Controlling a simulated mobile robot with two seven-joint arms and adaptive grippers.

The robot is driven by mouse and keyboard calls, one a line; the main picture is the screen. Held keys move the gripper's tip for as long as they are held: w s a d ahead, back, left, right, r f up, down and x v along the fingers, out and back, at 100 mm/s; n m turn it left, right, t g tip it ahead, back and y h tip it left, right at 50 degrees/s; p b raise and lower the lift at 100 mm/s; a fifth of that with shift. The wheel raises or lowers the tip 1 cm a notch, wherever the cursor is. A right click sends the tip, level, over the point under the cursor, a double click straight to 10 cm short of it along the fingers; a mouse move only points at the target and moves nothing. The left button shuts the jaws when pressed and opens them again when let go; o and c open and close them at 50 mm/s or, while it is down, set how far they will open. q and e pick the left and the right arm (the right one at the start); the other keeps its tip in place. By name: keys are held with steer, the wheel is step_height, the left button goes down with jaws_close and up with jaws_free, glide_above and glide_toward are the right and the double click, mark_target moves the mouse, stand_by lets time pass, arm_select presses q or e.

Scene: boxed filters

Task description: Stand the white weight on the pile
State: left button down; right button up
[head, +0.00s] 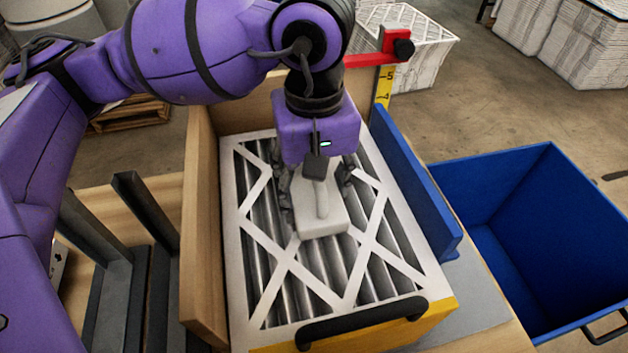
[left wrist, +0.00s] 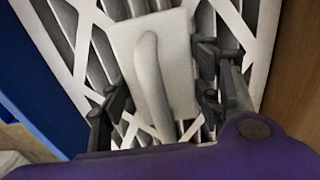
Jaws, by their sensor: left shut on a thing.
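The white weight (head: 318,212) is a pale block with a raised handle ridge on top. It is upright at the top of the pile of filters (head: 262,290), whose top filter has a white lattice frame over grey pleats. My left gripper (head: 316,185) points down and is shut on the weight, a finger on either side. In the left wrist view the weight (left wrist: 153,62) lies between the dark fingers with the lattice behind it. I cannot tell whether its underside touches the filter. My right gripper is not in view.
A wooden wall (head: 203,230) stands left of the pile and a blue plate (head: 415,185) stands right. A black handle on a yellow edge (head: 360,322) is in front. A red arm on a yellow scale (head: 383,85) is behind. A blue bin (head: 540,235) stands at right.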

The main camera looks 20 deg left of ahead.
arm_select(q)
steer(key=shift+f, duration=0.15)
steer(key=c, duration=0.6)
jaws_free()
step_height(320, 180, up, 12)
steer(key=shift+r, duration=0.2)
